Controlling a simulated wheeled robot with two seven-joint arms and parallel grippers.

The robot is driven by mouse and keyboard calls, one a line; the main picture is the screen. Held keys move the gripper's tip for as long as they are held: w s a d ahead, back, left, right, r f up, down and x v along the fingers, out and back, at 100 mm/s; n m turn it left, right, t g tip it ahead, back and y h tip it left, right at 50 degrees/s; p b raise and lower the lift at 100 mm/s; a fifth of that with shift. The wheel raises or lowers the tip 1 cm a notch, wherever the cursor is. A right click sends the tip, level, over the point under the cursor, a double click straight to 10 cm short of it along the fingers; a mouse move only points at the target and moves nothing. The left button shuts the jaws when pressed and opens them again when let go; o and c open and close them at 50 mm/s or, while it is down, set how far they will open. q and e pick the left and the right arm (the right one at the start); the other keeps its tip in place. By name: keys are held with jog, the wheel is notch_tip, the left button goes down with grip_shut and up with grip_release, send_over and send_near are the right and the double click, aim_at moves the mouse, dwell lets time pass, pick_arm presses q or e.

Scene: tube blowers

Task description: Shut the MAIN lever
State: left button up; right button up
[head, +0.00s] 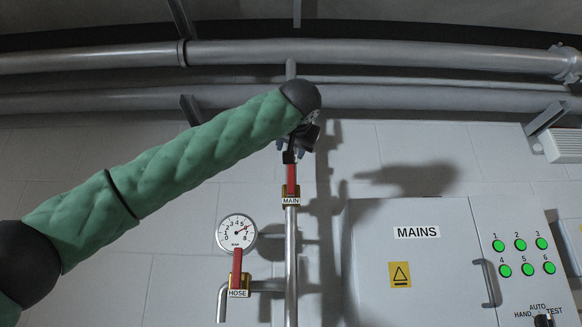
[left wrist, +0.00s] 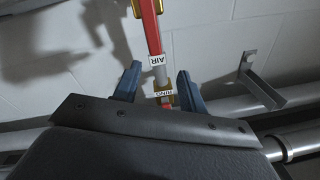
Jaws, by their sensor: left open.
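In the head view the red MAIN lever (head: 291,178) stands upright, in line with its vertical pipe, above the MAIN label (head: 291,201). Its upper end is hidden behind my left gripper (head: 294,148), which is at the top of the lever; I cannot tell if they touch. In the left wrist view my left gripper (left wrist: 160,72) is open, its blue fingers either side of a pipe with a RING label (left wrist: 164,93). A red lever (left wrist: 150,28) with an upside-down AIR label (left wrist: 160,58) lies beyond. I cannot make out the MAIN label there. My right gripper is out of view.
A red HOSE lever (head: 237,264) stands upright below a round gauge (head: 237,232), left of the MAIN pipe. A grey MAINS cabinet (head: 410,270) with a button panel (head: 515,235) stands to the right. Large horizontal pipes (head: 400,55) run across the top.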

aim_at(291, 179)
pick_arm(q)
jog(key=w+n+p, duration=0.1)
jog(key=w, duration=0.3)
jog(key=w+n+h+p, duration=0.1)
jog(key=w+n+p, duration=0.1)
jog(key=w, duration=0.3)
jog(key=shift+w+n+g, duration=0.15)
jog(key=shift+n+g, duration=0.15)
jog(key=shift+w, duration=0.35)
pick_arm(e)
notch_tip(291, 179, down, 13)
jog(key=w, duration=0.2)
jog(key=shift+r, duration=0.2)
pick_arm(q)
jog(key=shift+c, duration=0.2)
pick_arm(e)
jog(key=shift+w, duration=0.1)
pick_arm(q)
grip_shut()
